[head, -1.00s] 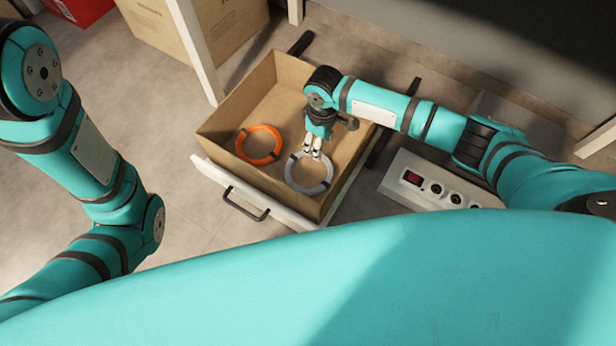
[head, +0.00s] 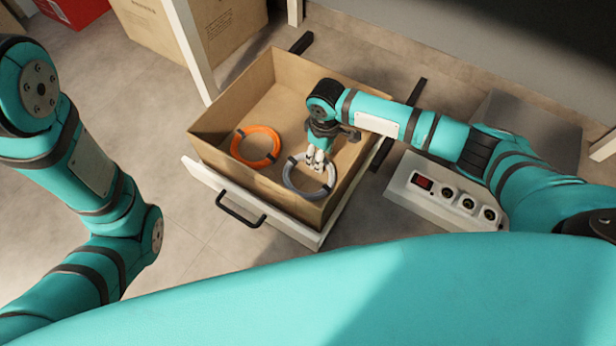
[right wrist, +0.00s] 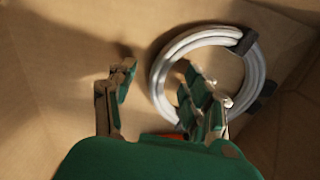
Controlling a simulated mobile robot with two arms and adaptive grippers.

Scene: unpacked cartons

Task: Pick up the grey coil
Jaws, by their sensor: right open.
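The grey coil (head: 299,190) lies in the open cardboard-lined drawer, near its front right corner. It carries dark ties. My right gripper (head: 316,160) points down into the drawer at the coil's far edge. In the right wrist view, the grey coil (right wrist: 158,75) shows as a ring. My right gripper (right wrist: 158,92) is open, with one finger outside the ring and the other over its inside, so the near-side strand lies between them. I cannot tell whether the fingers touch it. My left arm shows at the left, but its gripper is out of view.
An orange coil (head: 237,153) lies left of the grey one in the drawer (head: 205,125). The drawer front has a dark handle (head: 240,209). A white power strip (head: 425,198) is on the floor at right. Cartons (head: 150,30) stand at the back left.

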